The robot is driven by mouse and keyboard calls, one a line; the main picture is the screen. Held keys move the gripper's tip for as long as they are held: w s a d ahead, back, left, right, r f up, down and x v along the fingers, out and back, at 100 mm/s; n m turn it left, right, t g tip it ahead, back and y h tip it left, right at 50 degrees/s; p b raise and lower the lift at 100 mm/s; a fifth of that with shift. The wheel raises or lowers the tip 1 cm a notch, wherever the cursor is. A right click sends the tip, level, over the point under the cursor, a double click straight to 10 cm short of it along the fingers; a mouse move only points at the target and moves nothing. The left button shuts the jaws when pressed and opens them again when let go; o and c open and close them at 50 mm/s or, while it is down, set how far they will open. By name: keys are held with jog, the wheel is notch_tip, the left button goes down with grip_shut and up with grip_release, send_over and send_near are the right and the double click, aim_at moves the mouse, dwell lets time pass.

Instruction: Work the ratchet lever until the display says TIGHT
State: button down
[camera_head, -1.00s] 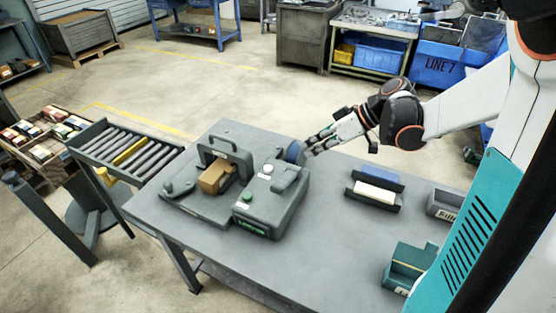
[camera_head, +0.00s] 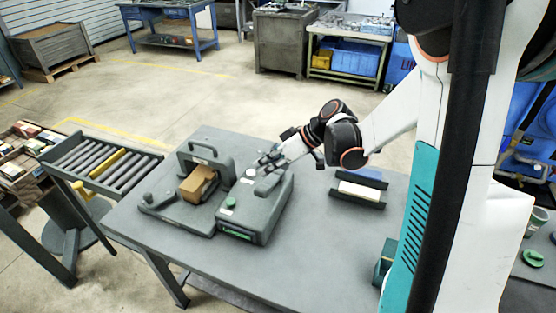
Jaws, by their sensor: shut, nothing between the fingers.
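The grey machine housing (camera_head: 262,217) stands on the grey table. Its green-lit display (camera_head: 236,235) is on the front face, and the text is too small to read surely. A dark grey bar (camera_head: 267,184), which looks like the lever, lies along the top of the housing. A green button (camera_head: 230,202) and a pale round knob (camera_head: 250,173) are also on top. My gripper (camera_head: 266,160) is shut and empty. It is at the back end of the housing, close to the bar; I cannot tell whether it touches.
A cardboard-brown block (camera_head: 197,185) sits on the fixture plate left of the housing, by an upright handle (camera_head: 203,150). A dark tray with a white block (camera_head: 358,191) is to the right. A roller conveyor (camera_head: 98,164) stands left of the table. The front table area is clear.

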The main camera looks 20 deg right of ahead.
aim_at(261, 193)
jog(key=shift+s+a+f+b, duration=0.15)
jog(key=shift+s+f+b, duration=0.05)
jog(key=shift+f, duration=0.65)
jog(key=shift+s+a+f+b, duration=0.15)
jog(key=shift+s+f+b, duration=0.05)
jog(key=shift+f, duration=0.65)
jog(key=f+b, duration=0.1)
jog(key=s+a+f+t+h, duration=0.1)
jog(key=f+n+b, duration=0.1)
jog(key=shift+s+a+b, duration=0.2)
jog(key=shift+s+b, duration=0.05)
jog(key=shift+b, duration=0.1)
jog(key=shift+s+a+f+h+b, duration=0.1)
jog(key=shift+f+h+b, duration=0.2)
jog(key=shift+f+b, duration=0.2)
jog(key=shift+s, duration=0.15)
jog(key=shift+f, duration=0.1)
